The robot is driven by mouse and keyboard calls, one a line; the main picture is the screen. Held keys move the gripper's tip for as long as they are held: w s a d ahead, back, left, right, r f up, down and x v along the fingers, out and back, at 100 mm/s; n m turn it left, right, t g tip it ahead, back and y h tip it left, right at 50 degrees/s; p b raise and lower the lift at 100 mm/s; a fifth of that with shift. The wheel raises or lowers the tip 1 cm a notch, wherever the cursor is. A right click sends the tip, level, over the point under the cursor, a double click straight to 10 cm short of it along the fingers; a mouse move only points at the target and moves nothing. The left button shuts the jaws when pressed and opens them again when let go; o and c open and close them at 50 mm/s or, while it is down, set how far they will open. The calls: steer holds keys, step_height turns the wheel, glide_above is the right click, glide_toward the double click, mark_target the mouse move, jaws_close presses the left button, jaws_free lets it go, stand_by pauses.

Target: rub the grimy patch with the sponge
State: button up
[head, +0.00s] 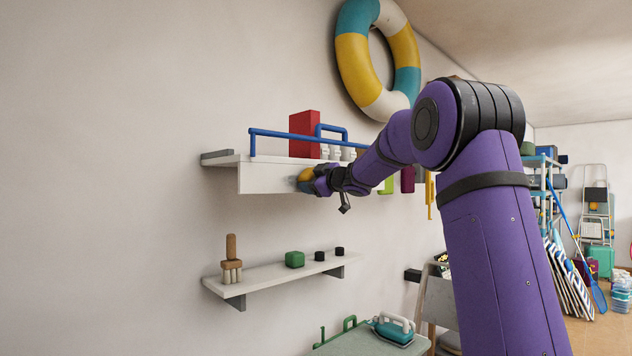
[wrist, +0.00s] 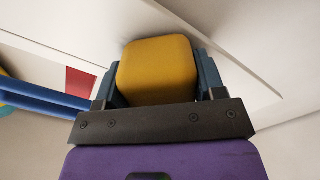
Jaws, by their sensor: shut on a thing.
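A yellow sponge (head: 305,175) is held in my gripper (head: 312,181), against or very close to the white front board (head: 262,178) of the upper shelf. In the wrist view the sponge (wrist: 157,70) fills the space between the two blue-grey fingers of my gripper (wrist: 158,75), which is shut on it. A faint grey smudge (head: 291,181), seemingly the grimy patch, shows on the board just left of the sponge. The sponge and gripper hide the rest of it. I cannot tell for certain whether the sponge touches the board.
The upper shelf bears a blue rail (head: 285,134), a red box (head: 304,133) and small white items (head: 336,153). A striped ring (head: 353,62) hangs above. The wall between the shelves is clear.

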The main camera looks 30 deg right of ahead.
mark_target(280, 179)
steer(key=shift+s+a, duration=0.3)
steer(key=shift+a, duration=1.3)
steer(key=shift+s+a, duration=0.25)
steer(key=shift+a, duration=1.35)
steer(key=shift+s+a, duration=0.3)
steer(key=shift+a, duration=1.3)
steer(key=shift+s, duration=0.1)
steer(key=shift+s, duration=0.25)
steer(key=shift+s+d, duration=0.2)
steer(key=shift+s, duration=0.65)
steer(key=shift+s+d, duration=0.25)
steer(key=shift+s, duration=0.6)
steer(key=shift+s+d, duration=0.2)
steer(key=shift+s, duration=0.65)
steer(key=shift+s, duration=0.1)
steer(key=s, duration=0.2)
steer(key=shift+s+d, duration=0.3)
steer(key=shift+s, duration=0.05)
steer(key=shift+w, duration=0.1)
